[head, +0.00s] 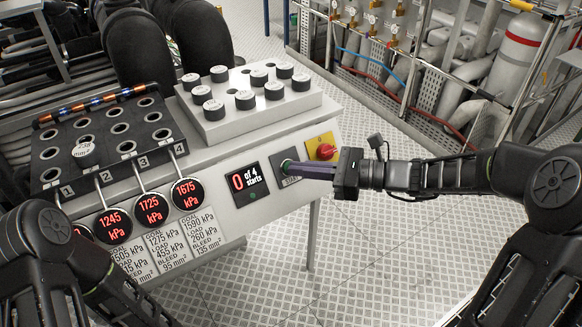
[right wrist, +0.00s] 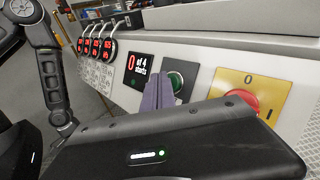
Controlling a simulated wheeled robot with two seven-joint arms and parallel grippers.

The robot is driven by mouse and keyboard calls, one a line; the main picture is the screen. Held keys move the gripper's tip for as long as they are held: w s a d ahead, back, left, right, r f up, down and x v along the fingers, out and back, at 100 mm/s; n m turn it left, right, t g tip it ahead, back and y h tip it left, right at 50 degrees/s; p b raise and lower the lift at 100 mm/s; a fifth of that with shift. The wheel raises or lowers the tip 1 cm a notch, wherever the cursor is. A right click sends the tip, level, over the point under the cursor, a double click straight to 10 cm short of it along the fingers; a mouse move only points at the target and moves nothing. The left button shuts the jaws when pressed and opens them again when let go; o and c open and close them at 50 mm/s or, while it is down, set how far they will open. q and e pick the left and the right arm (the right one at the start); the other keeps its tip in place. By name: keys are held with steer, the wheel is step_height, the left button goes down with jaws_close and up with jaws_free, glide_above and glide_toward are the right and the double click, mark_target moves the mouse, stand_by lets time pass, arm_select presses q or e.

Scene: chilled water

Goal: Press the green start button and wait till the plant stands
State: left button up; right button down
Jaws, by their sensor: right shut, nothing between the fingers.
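The green start button (right wrist: 176,80) sits on a dark plate (head: 281,157) labelled START on the sloping front of the panel. My right gripper (head: 288,166) is shut and empty, its purple fingers pointing left at the button. In the head view the fingertips overlap the green rim; in the right wrist view the fingers (right wrist: 157,91) stand just beside the button. I cannot tell whether they press it. The display (head: 248,184) beside it reads "0 of 4 starts" in red and white. My left arm shows at lower left; its gripper is out of view.
A red stop knob (head: 326,151) on a yellow plate is close right of the start button. Red gauges (head: 151,208) read 1245, 1725 and 1675 kPa.

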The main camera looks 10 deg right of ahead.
steer(key=shift+w+a+f, duration=0.15)
steer(key=shift+w+f, duration=0.05)
steer(key=shift+w, duration=0.15)
steer(key=shift+s, duration=0.1)
stand_by(0.4)
steer(key=shift+s+r+p, duration=0.2)
steer(key=shift+s+p, duration=0.1)
steer(key=shift+r, duration=0.1)
steer(key=s+r+p, duration=0.1)
steer(key=s+d+r+p, duration=0.1)
steer(key=s, duration=0.1)
steer(key=s+d+r+p, duration=0.1)
steer(key=p, duration=0.1)
steer(key=shift+s+r, duration=0.15)
steer(key=shift+s, duration=0.1)
stand_by(0.9)
